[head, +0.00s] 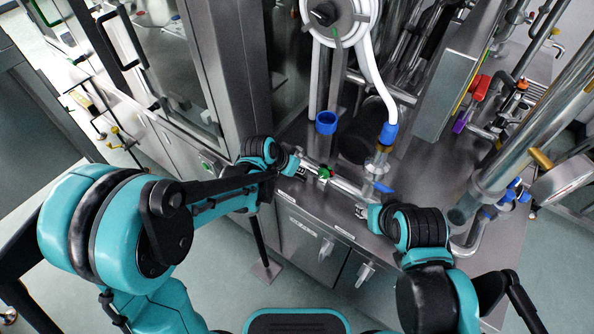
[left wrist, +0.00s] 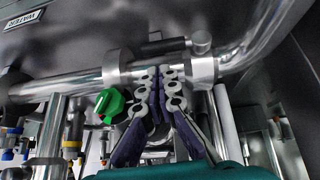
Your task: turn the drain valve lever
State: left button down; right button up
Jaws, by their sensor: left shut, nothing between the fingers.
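A green valve handle (head: 325,172) sits on the horizontal steel pipe at the cabinet's front edge. It also shows in the left wrist view (left wrist: 109,104), just left of my fingers. A blue lever (head: 383,187) sits further right on the same pipework. I cannot tell for certain which of these is the drain valve lever. My left gripper (head: 303,165) is shut and empty, with its fingers (left wrist: 160,84) close to the pipe and apart from the green handle. My right gripper (head: 364,210) is near the cabinet edge, below the blue lever; its fingers are too small to read.
The steel pipe (left wrist: 65,84) with its clamps runs across in front of my left fingers. A blue-topped tube (head: 326,122) and a white hose (head: 374,76) stand behind the pipe. Red (head: 481,88) and purple (head: 460,121) handles are at right. Floor in front is clear.

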pick_arm(q)
jog(key=p+v, duration=0.3)
jog(key=v, duration=0.8)
jog(key=shift+d+r+p, duration=0.35)
jog(key=shift+p, duration=0.05)
pick_arm(e)
notch_tip(320, 180, up, 5)
jog(key=shift+s+a+f, duration=0.1)
jog(key=shift+s+a, duration=0.05)
pick_arm(q)
jog(key=shift+w, duration=0.1)
jog(key=s+a+r+n+t+y+b, duration=0.2)
jog(key=s+a+n, duration=0.5)
jog(key=s+a, duration=0.8)
jog(key=shift+a+r+y, duration=0.25)
jog(key=shift+r+y, duration=0.2)
jog(key=shift+y, duration=0.75)
pick_arm(e)
notch_tip(320, 180, down, 2)
